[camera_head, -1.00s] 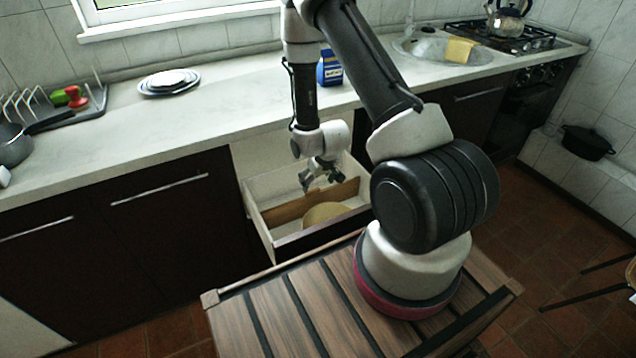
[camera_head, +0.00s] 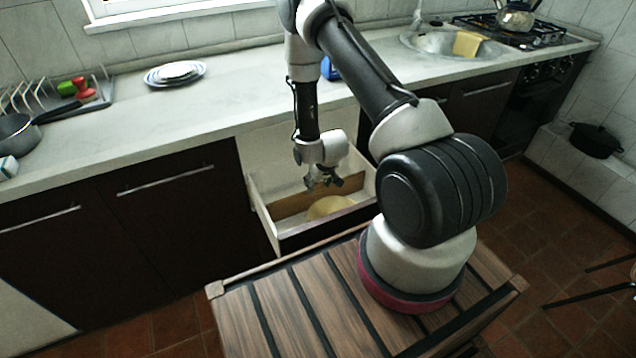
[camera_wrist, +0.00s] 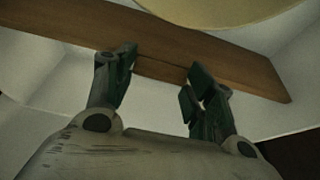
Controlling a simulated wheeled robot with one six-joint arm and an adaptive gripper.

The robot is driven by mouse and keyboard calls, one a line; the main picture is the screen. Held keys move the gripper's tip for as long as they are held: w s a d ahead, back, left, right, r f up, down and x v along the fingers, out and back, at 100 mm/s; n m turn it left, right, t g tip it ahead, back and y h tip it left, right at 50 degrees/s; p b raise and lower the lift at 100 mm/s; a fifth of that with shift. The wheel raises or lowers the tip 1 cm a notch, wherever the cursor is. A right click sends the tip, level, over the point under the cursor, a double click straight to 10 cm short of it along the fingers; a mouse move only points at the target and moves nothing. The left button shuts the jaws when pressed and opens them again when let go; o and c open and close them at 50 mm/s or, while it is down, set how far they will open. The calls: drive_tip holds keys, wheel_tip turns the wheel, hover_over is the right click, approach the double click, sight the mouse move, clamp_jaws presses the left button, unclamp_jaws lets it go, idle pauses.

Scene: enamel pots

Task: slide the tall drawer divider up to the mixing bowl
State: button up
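The tall drawer divider (camera_head: 289,205) is a brown wooden board standing across the open drawer. In the wrist view it runs slantwise (camera_wrist: 155,46) across the picture. The mixing bowl (camera_head: 330,207) is pale yellow and sits in the drawer on the front side of the divider. My gripper (camera_head: 329,183) is over the drawer, on the divider's far side from the bowl.
The drawer's pale walls (camera_head: 262,210) surround the divider and bowl closely. The counter (camera_head: 180,113) lies behind and above the drawer, with a stack of plates (camera_head: 175,73) and a dish rack (camera_head: 62,96) to the left. A blue package (camera_head: 330,70) stands partly behind my arm.

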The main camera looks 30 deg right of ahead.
drive_tip(key=c, duration=0.8)
drive_tip(key=shift+o, duration=0.2)
drive_tip(key=shift+s, duration=0.95)
drive_tip(key=o, duration=1.5)
drive_tip(key=shift+c, duration=0.2)
drive_tip(key=shift+r, duration=0.1)
drive_tip(key=v, duration=1.1)
drive_tip(key=shift+s+r, duration=0.25)
drive_tip(key=shift+r, duration=0.1)
